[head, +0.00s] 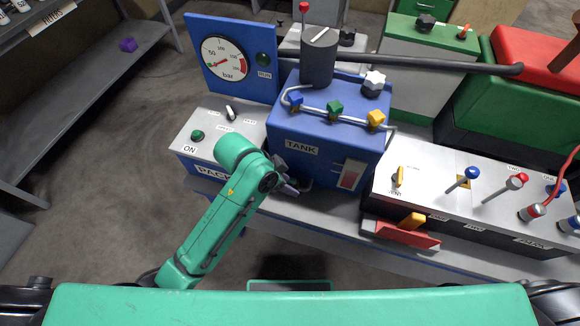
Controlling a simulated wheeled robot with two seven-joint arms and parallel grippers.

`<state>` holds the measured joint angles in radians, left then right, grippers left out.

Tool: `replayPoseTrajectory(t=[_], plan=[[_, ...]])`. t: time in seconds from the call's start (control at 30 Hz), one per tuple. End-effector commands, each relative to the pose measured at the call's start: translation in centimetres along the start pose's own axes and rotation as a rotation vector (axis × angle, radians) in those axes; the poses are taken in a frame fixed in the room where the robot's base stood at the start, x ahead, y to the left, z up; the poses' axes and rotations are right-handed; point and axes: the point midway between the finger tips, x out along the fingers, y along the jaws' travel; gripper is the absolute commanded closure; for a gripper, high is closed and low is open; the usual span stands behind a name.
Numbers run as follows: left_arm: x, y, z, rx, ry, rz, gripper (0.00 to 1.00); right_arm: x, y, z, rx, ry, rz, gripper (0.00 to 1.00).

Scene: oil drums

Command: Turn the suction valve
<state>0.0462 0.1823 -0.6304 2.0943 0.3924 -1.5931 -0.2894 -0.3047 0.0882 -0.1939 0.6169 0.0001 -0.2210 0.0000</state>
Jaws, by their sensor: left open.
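The blue tank (318,136) stands on the bench, with a pipe along its top carrying a blue knob (296,100), a green knob (335,107) and a yellow knob (376,119). No readable label says which part is the suction valve. My left arm reaches up from the lower left. My left gripper (291,187) is at the tank's lower front left, small and partly hidden by its own wrist. It is open, and I cannot tell whether it touches anything. My right gripper is not in view.
A grey box with a green ON button (197,135) and a black-and-white switch (231,112) is left of the tank. A blue gauge panel (208,80) stands behind it. Floor at left is clear.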

Motion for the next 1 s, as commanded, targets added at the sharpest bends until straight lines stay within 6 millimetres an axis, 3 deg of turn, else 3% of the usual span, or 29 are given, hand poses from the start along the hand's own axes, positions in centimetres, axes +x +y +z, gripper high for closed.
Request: replayPoseTrajectory(t=[0.03, 0.13, 0.2, 0.3, 0.43, 0.57, 1.0], plan=[[0.7, 0.4, -1.8, 0.122, -0.019, 0.024, 0.5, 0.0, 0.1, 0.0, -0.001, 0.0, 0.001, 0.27], [2.3, 1.2, -4.1, 0.397, -0.105, 0.081, 0.5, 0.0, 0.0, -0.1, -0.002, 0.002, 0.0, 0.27], [3.2, 0.4, -4.3, 0.578, -0.208, 0.109, 0.5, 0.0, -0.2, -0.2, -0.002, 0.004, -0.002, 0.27], [3.5, -2.2, -3.3, 0.74, -0.356, 0.128, 0.5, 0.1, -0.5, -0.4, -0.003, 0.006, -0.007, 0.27], [3.2, -4.4, -2.3, 0.808, -0.447, 0.138, 0.5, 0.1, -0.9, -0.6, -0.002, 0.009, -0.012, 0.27], [3.5, -4.8, -1.9, 0.818, -0.462, 0.142, 0.5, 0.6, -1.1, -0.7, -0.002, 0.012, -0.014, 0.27], [8.4, -5.1, 0.5, 0.818, -0.459, 0.138, 0.5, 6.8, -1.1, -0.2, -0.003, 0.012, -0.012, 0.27]])
